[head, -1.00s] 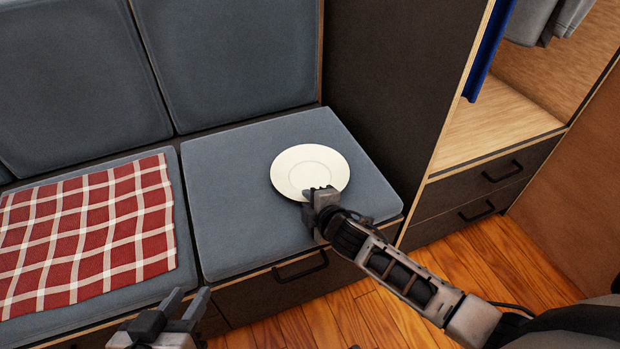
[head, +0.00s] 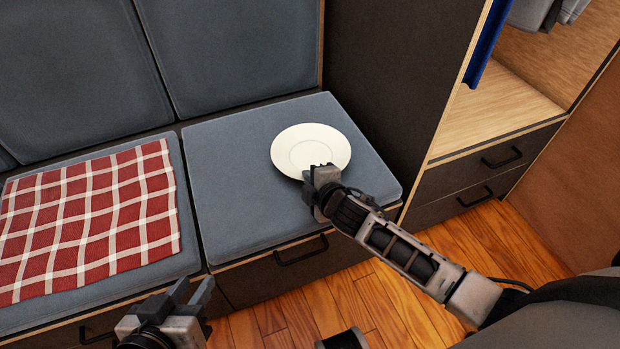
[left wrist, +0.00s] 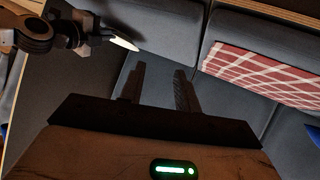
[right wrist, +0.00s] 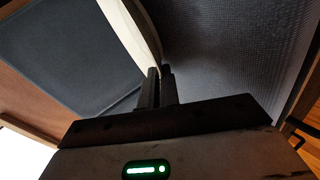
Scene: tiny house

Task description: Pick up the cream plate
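The round cream plate (head: 300,147) is over the right seat cushion in the head view. My right gripper (head: 321,169) is at its near rim. In the right wrist view the plate (right wrist: 137,28) runs in between the fingertips (right wrist: 160,72), which are closed on its rim. The left wrist view shows the plate (left wrist: 124,43) nearly edge-on, beside the right gripper. I cannot tell clearly how far it is above the cushion. My left gripper (head: 192,289) is open and empty, low in front of the bench, with its fingers apart in the left wrist view (left wrist: 160,70).
The right seat cushion (head: 235,195) is otherwise bare. A red and white checked cloth (head: 95,215) lies on the left cushion. A dark panel (head: 385,85) stands right of the bench, beside a wooden shelf with drawers (head: 495,115). Wooden floor (head: 385,290) is free in front.

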